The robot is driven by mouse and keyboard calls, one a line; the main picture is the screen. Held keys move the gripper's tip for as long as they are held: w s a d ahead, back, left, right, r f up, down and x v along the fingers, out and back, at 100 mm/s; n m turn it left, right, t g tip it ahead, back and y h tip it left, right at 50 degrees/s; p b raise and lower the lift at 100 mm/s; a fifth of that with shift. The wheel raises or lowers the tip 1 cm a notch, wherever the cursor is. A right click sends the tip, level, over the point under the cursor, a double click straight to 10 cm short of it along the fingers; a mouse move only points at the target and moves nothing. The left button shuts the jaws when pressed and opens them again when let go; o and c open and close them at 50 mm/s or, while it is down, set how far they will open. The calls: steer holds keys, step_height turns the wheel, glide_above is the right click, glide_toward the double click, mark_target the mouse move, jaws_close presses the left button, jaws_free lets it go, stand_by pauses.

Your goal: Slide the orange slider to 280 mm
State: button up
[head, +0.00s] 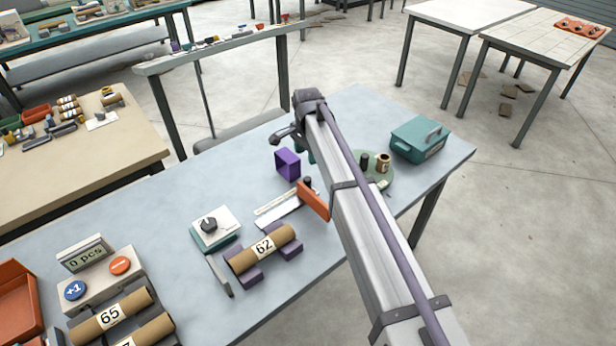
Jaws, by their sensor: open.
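The orange slider (314,202) is an upright orange plate at the right end of a white ruled scale (278,207) on the blue-grey table. A small dark knob shows just behind the slider. The scale's markings are too small to read. My arm crosses the picture from lower right to upper middle and passes close to the right of the slider, perhaps hiding part of its track. My gripper (287,135) shows only in part at the arm's far end, beyond the slider. It is open, and I see nothing held in it.
A purple block (288,163) stands behind the scale. A cardboard tube marked 62 (264,248) lies on purple supports in front. A teal-based dial (215,228) is at left. A round green plate (374,172) and a teal box (420,139) are right of my arm.

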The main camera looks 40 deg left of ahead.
mark_target(307, 179)
step_height(307, 179, down, 10)
steer(key=b, duration=0.8)
steer(key=shift+r+b, duration=0.1)
steer(key=shift+b, duration=0.2)
steer(key=shift+r, duration=0.1)
steer(key=shift+r, duration=0.1)
steer(key=shift+c, duration=0.3)
jaws_close()
